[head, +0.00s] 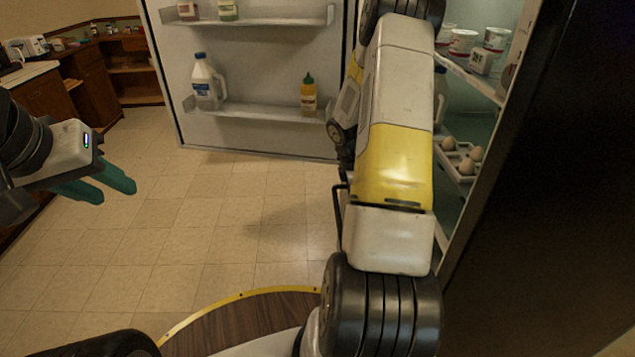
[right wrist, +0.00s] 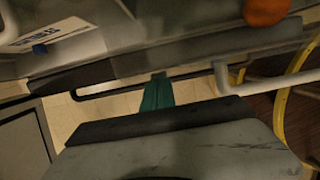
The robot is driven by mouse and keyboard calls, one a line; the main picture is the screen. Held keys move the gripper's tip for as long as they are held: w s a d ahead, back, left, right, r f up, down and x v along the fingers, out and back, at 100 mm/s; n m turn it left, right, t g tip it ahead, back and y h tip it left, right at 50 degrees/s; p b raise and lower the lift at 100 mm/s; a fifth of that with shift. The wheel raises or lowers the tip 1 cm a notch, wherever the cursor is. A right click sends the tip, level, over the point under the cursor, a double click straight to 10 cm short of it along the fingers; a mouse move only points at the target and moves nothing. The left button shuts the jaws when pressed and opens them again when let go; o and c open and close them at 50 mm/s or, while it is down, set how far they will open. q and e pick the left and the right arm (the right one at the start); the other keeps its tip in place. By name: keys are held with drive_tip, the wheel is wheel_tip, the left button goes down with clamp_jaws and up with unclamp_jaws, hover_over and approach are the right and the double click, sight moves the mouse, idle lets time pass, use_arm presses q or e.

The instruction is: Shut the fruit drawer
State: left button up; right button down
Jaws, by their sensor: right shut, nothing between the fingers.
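The right wrist view shows a grey edge (right wrist: 185,57) running across the picture, possibly the fruit drawer's front, with an orange round fruit (right wrist: 266,10) above it at the top right. I cannot tell how far out the drawer is. My right gripper (right wrist: 157,82) is shut and empty; its teal fingers point at this edge, and contact is unclear. In the head view my right arm hides the lower fridge and the drawer. My left gripper (head: 117,192) is open and empty over the floor, far from the fridge.
The open fridge door (head: 265,65) carries a milk jug (head: 206,84) and a yellow bottle (head: 309,95). Fridge shelves hold tubs (head: 462,42) and eggs (head: 476,154). Wooden cabinets (head: 95,80) stand at the back left. The tiled floor (head: 215,215) between is clear.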

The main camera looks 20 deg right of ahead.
drive_tip(key=s+d, duration=0.3)
drive_tip(key=d, duration=0.8)
drive_tip(key=shift+s, duration=0.3)
drive_tip(key=shift+d, duration=0.2)
drive_tip(key=shift+a, duration=0.1)
drive_tip(key=w+a+r, duration=0.2)
drive_tip(key=a+r, duration=0.4)
drive_tip(key=r, duration=0.3)
drive_tip(key=shift+w+a+r, duration=0.15)
drive_tip(key=shift+a+r, duration=0.25)
